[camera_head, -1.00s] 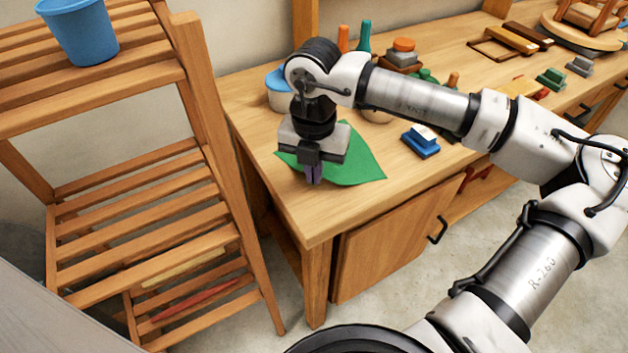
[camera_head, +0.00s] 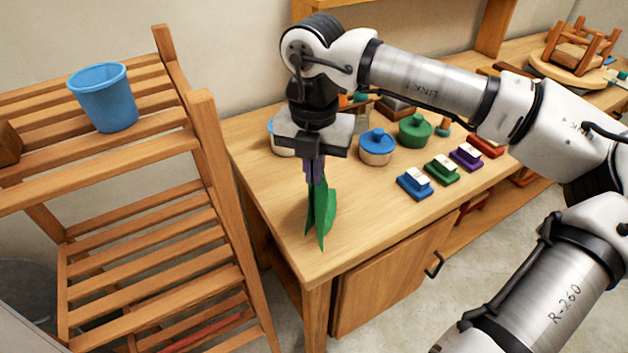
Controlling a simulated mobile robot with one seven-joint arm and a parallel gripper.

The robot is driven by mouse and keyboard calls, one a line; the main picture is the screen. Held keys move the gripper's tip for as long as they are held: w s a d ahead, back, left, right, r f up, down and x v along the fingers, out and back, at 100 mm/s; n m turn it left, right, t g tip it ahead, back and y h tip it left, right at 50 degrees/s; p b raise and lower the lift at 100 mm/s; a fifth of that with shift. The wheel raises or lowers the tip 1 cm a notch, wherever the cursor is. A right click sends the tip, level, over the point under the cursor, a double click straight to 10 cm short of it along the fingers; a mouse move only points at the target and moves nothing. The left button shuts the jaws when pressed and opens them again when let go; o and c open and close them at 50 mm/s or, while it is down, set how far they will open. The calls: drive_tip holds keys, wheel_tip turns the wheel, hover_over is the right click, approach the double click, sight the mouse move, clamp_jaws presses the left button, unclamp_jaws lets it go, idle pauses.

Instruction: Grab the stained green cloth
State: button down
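The green cloth (camera_head: 323,212) hangs in folds from my gripper (camera_head: 314,180) above the near left end of the wooden workbench. My gripper points straight down, its fingers shut on the cloth's upper part. The cloth's lower tip hangs close to the bench top; I cannot tell whether it touches. Any stain on the cloth is not visible from here.
The workbench (camera_head: 290,235) is bare around the cloth. To its right stand a blue-lidded pot (camera_head: 377,148), a green pot (camera_head: 415,131) and blue (camera_head: 414,184), green (camera_head: 441,170) and purple (camera_head: 466,157) brushes or blocks. A slatted wooden rack (camera_head: 150,240) with a blue bucket (camera_head: 104,98) stands at left.

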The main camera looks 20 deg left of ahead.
wheel_tip(320, 180, up, 11)
drive_tip(key=p, duration=0.4)
